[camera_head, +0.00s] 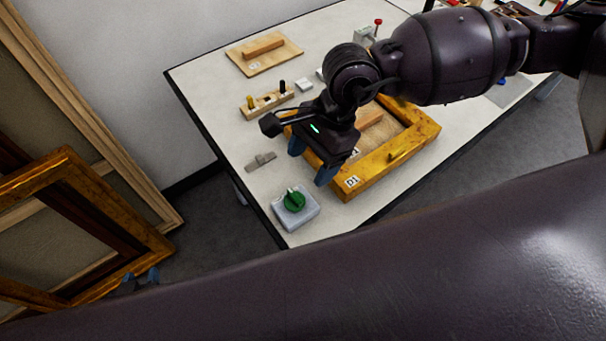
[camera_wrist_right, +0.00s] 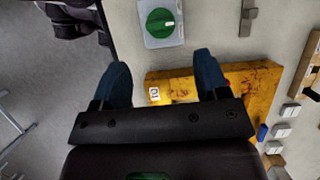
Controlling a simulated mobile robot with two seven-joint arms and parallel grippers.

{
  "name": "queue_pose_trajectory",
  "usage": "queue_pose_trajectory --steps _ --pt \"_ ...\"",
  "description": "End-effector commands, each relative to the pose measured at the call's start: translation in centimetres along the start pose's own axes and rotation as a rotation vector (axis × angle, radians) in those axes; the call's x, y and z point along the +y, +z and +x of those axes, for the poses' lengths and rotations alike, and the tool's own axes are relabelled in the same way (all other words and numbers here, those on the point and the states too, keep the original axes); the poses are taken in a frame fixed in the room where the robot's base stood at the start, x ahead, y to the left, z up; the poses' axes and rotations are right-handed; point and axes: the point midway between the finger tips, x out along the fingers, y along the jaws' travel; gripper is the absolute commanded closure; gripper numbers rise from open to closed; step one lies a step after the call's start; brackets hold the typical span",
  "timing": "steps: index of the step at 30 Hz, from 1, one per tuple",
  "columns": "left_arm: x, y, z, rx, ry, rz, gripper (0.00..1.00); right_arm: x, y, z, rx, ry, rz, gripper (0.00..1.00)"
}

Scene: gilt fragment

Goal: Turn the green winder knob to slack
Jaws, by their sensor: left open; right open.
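The green winder knob (camera_head: 294,200) sits on a pale grey square base (camera_head: 301,217) near the table's front corner. In the right wrist view the knob (camera_wrist_right: 160,22) and its base (camera_wrist_right: 146,41) lie at the top, beyond my fingertips; a pale mark shows at the knob's edge. My right gripper (camera_head: 312,161) is open and empty, above the table by the gilt frame's corner, up and right of the knob and apart from it. Its two blue fingers (camera_wrist_right: 162,75) are spread wide. My left gripper (camera_head: 141,279) is small and partly hidden at lower left, off the table by leaning frames.
A gilt frame (camera_head: 376,169) marked D1 lies right of the knob. A small grey metal piece (camera_head: 261,161) lies behind the knob. A wooden peg block (camera_head: 266,103) and a wooden board (camera_head: 281,59) lie further back. Frames (camera_head: 142,243) lean at the left wall.

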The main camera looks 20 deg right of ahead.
Motion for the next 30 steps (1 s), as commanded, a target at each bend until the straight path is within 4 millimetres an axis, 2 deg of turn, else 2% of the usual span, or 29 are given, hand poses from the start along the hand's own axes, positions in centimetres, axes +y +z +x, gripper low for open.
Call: queue_pose_trajectory --steps 3,9,30 --pt "0.0 0.1 0.1 -0.001 0.000 0.000 0.57 -0.1 -0.1 -1.4 0.000 -0.002 0.000 0.32" --pt "0.0 0.1 0.1 0.000 0.000 0.000 0.57 0.0 0.0 -2.3 0.000 0.000 -0.001 0.32" --pt "0.1 -0.7 0.5 0.016 0.002 0.002 0.57 0.0 0.0 -2.3 -0.001 0.001 0.000 0.32"
